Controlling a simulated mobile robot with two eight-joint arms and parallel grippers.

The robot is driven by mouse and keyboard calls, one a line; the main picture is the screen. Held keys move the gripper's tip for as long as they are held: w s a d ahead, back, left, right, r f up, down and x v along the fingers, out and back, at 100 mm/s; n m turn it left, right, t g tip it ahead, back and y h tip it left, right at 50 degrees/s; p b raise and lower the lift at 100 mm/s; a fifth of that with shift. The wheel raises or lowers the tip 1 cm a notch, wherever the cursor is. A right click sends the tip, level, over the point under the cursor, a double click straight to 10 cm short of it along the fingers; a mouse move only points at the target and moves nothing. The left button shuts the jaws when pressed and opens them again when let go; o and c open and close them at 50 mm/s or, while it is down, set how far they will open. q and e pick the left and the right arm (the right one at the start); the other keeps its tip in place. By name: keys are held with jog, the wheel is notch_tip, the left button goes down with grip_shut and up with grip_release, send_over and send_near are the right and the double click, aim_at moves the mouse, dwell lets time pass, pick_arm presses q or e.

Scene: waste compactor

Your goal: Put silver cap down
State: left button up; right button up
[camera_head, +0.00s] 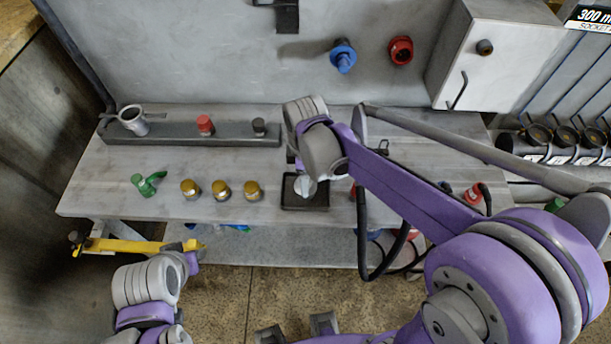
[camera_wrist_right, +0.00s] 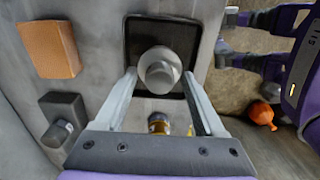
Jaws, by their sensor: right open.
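The silver cap (camera_wrist_right: 160,70) is a pale round piece over the black square tray (camera_wrist_right: 196,28), seen from above in the right wrist view. My right gripper (camera_wrist_right: 162,80) is open, with one finger on each side of the cap and visible gaps to it. In the head view the silver cap (camera_head: 305,186) shows only partly at the black tray (camera_head: 310,206), with my right wrist just above it. Whether the cap's underside rests on the tray is hidden. Of my left arm only links show at the lower left; its gripper is not clearly visible.
Several gold caps (camera_head: 222,190) and a green part (camera_head: 148,184) stand left of the tray. A dark rail (camera_head: 175,134) behind carries a red cap (camera_head: 204,125) and a black one. An orange block (camera_wrist_right: 48,50) shows in the wrist view. The bench (camera_head: 105,190) is bare at far left.

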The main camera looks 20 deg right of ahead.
jog(key=shift+r, duration=0.3)
notch_tip(320, 180, up, 12)
jog(key=p, duration=0.1)
jog(key=shift+s+f, duration=0.1)
jog(key=shift+f, duration=0.1)
dwell(0.5)
